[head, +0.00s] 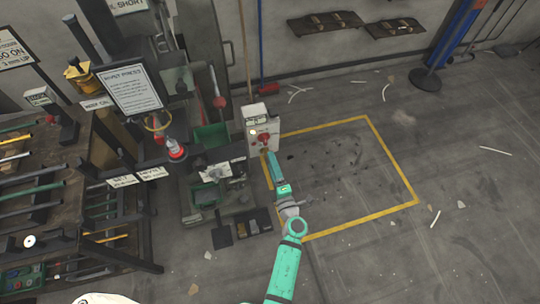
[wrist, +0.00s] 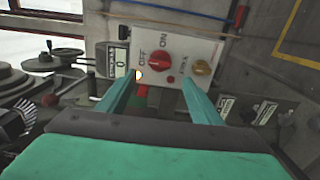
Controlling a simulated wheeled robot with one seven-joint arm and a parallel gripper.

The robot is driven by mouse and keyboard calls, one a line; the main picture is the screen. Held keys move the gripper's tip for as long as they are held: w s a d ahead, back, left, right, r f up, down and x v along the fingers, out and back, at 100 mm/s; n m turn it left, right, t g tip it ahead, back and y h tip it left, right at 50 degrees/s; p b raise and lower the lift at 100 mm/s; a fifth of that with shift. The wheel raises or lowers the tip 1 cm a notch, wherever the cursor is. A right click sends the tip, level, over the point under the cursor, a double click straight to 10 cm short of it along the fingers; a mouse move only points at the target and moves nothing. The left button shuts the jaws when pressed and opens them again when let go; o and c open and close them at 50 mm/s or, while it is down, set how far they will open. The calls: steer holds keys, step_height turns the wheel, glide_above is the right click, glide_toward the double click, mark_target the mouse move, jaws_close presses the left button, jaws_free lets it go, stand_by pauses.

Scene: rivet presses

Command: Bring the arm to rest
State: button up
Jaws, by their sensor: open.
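My arm (head: 287,262) is green and grey and reaches up from the bottom of the head view. My gripper (head: 266,152) is at its far end, close to a white control box (head: 256,118). In the wrist view my gripper (wrist: 150,85) shows two green fingers spread apart with nothing between them. Beyond the fingertips is the control box (wrist: 205,50) with a red knob (wrist: 159,60) between OFF and ON labels. The gap from fingertips to box is hard to judge.
A rivet press (head: 205,135) stands left of my gripper. A rack of rods (head: 60,200) fills the left. A yellow floor outline (head: 390,160) lies at right; its inside is mostly clear floor. Small scraps are scattered around. A blue post (head: 455,40) stands at the back right.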

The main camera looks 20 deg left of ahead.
steer(key=shift+s+d, duration=0.3)
steer(key=shift+s, duration=0.3)
steer(key=s+d+r+m+h, duration=0.3)
steer(key=s+m, duration=0.5)
steer(key=s, duration=0.4)
steer(key=s+d+r+m+h, duration=0.3)
steer(key=s+d+r+m, duration=0.3)
steer(key=s, duration=0.6)
steer(key=s+d+r+m+h, duration=0.4)
steer(key=s+d+r+m, duration=0.1)
steer(key=s+m, duration=0.6)
steer(key=shift+s+r, duration=0.25)
steer(key=shift+s, duration=0.2)
